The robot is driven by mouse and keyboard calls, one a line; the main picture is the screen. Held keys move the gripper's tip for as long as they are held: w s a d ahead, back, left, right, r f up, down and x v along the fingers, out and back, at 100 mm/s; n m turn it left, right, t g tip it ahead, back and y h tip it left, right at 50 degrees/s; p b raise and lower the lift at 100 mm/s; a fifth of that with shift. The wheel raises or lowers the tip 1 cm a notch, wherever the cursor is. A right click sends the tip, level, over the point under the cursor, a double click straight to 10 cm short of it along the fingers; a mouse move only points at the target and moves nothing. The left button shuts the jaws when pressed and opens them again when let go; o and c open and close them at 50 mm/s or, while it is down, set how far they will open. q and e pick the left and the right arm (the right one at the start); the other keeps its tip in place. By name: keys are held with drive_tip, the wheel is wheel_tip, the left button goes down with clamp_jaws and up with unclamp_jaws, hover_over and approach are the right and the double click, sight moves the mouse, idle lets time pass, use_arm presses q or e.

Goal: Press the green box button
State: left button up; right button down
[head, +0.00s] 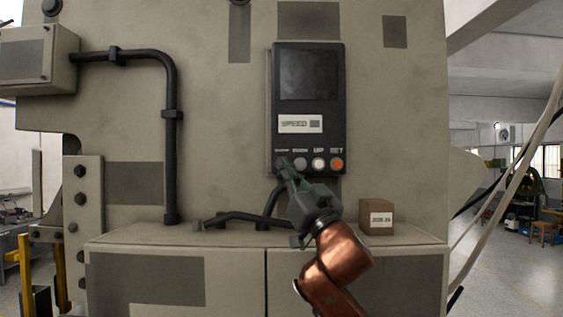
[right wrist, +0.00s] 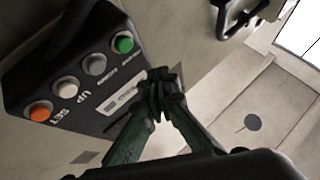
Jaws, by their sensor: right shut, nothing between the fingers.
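The black control box (head: 308,100) is fixed to the beige machine and carries a row of buttons. The green button (right wrist: 123,43) shows clearly in the right wrist view, at the end of the row. In the head view my gripper's tip covers the row's left end, where it sits. My right gripper (head: 284,166) is shut and empty, in front of the box's lower left corner. In the right wrist view its closed fingertips (right wrist: 160,84) appear below and right of the green button. I cannot tell whether they touch the box. My left gripper is not in view.
Beside the green button are a grey (right wrist: 94,63), a white (right wrist: 66,88) and an orange button (right wrist: 40,110). A small brown carton (head: 376,217) stands on the machine's ledge, right of my right arm. A black pipe (head: 171,140) runs down the machine at the left.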

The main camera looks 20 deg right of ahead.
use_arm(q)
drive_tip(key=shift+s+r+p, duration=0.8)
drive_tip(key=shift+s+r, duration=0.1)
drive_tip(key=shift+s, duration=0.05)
use_arm(e)
drive_tip(key=w, duration=0.2)
drive_tip(key=w+d, duration=0.1)
drive_tip(key=w, duration=0.1)
drive_tip(key=shift+w+d, duration=0.1)
use_arm(q)
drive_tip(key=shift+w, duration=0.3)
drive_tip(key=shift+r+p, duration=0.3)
drive_tip(key=shift+p, duration=0.05)
use_arm(e)
drive_tip(key=shift+w+d, duration=0.1)
drive_tip(key=shift+w, duration=0.25)
